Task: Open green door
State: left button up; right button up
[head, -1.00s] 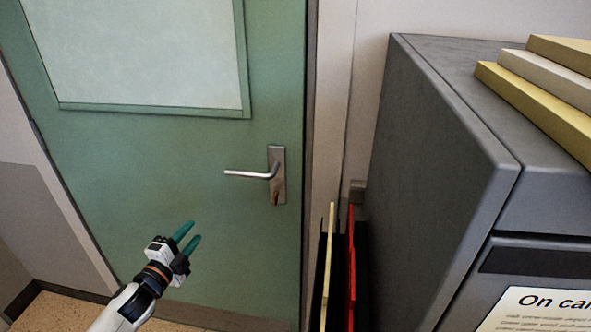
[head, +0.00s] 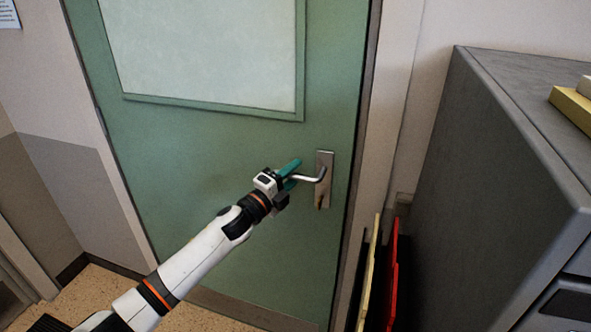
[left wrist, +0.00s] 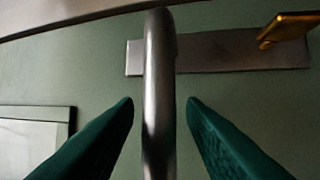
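The green door (head: 215,140) stands closed in its frame, with a pale panel (head: 205,50) in its upper part. Its silver lever handle (head: 313,178) sits on a metal plate (head: 325,160) near the door's right edge. My left gripper (head: 292,173) is at the free end of the lever. In the left wrist view the lever (left wrist: 158,90) runs between the two teal fingers (left wrist: 160,108), with a gap on each side, so the gripper is open around it. A brass key (left wrist: 290,28) sits in the plate. My right gripper is not in view.
A grey cabinet (head: 500,150) stands to the right, with a yellow stack (head: 573,110) on top. Upright yellow (head: 370,270) and red (head: 392,275) boards stand between cabinet and door frame. Speckled floor (head: 100,290) shows at lower left.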

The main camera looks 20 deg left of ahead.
pick_arm(q)
jog(key=shift+w+d+r, duration=0.1)
jog(key=shift+w+d, duration=0.1)
jog(key=shift+w, duration=0.25)
grip_shut()
